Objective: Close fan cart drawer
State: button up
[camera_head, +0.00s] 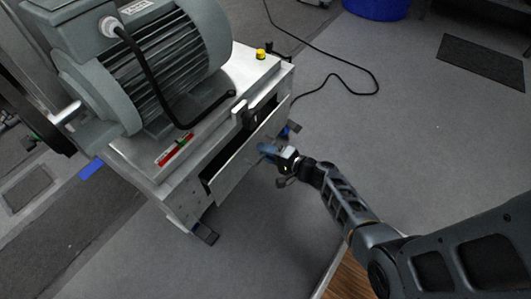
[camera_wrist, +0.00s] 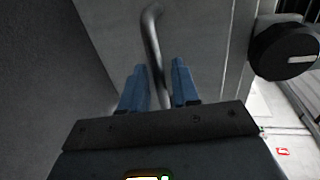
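The fan cart (camera_head: 255,68) stands at upper left in the head view, with a large grey-green motor (camera_head: 150,60) on top. Its drawer (camera_head: 236,162) is partly pulled out on the side facing my arm, with a dark gap behind its light front panel. My gripper (camera_head: 266,149) is at that front panel. In the wrist view, my two blue fingers (camera_wrist: 159,82) are apart, with a curved metal handle bar (camera_wrist: 152,45) between them. Gaps show on both sides of the bar, so the fingers seem not to grip it. The handle is hard to see in the head view.
A dark round knob (camera_wrist: 285,48) is at the right in the wrist view. A yellow button (camera_head: 260,54) sits on the cart top. A black cable (camera_head: 345,75) lies on the floor behind. A wooden surface (camera_head: 347,277) is at the bottom. The grey floor right of the cart is mostly clear.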

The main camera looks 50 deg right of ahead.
jog(key=shift+c, duration=0.2)
grip_shut()
dwell(0.4)
